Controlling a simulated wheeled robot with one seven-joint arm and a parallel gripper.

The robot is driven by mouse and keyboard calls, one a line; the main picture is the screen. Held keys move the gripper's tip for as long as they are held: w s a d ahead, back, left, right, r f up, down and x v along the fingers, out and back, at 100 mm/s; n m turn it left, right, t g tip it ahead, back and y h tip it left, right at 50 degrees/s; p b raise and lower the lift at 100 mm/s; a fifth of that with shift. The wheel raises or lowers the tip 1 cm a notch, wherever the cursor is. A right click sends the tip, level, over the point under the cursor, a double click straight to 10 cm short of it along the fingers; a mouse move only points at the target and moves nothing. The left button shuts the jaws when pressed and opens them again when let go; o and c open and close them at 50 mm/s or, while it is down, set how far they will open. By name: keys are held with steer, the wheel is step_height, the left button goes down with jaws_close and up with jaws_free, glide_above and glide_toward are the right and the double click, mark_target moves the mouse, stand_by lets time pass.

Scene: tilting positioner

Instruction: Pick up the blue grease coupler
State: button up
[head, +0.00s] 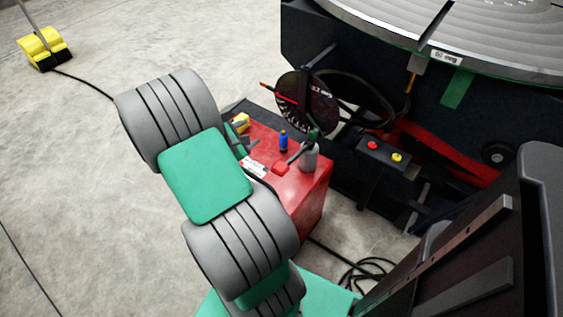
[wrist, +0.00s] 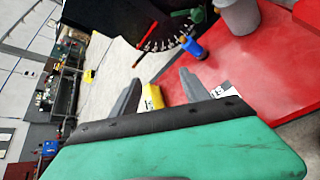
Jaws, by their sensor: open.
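The blue grease coupler (head: 283,142) is a small blue cylinder with an orange-yellow band, upright on top of the red cabinet (head: 313,205). In the wrist view the coupler (wrist: 193,48) lies beyond my fingertips, nearer the right finger, and looks apart from both. My gripper (wrist: 160,76) is open, with two grey fingers spread and no coupler between them. In the head view my gripper (head: 243,142) is at the left side of the cabinet top, left of the coupler, partly hidden by my arm.
A yellow item (wrist: 152,97) shows between my finger bases. A graduated dark disc (head: 306,103) and the positioner table (head: 480,40) rise behind.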

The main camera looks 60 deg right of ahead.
mark_target(282, 134)
steer(key=s+d+f+n+h+b, duration=0.1)
steer(key=s+d+f+n, duration=0.1)
steer(key=f, duration=0.1)
steer(key=s+d+f+n+h+b, duration=0.1)
steer(key=s+d+f+n, duration=0.1)
steer(key=f+n, duration=0.1)
steer(key=s+d+f+n+h+b, duration=0.1)
steer(key=s+d+f+n, duration=0.1)
steer(key=n, duration=0.1)
steer(key=shift+f, duration=0.4)
steer(key=x, duration=0.2)
steer(key=b+x, duration=0.1)
steer(key=x, duration=0.2)
steer(key=b+x, duration=0.1)
steer(key=x, duration=0.1)
steer(key=shift+s+d+r, duration=0.15)
steer(key=shift+d+r, duration=0.15)
steer(key=shift+d, duration=0.15)
jaws_close()
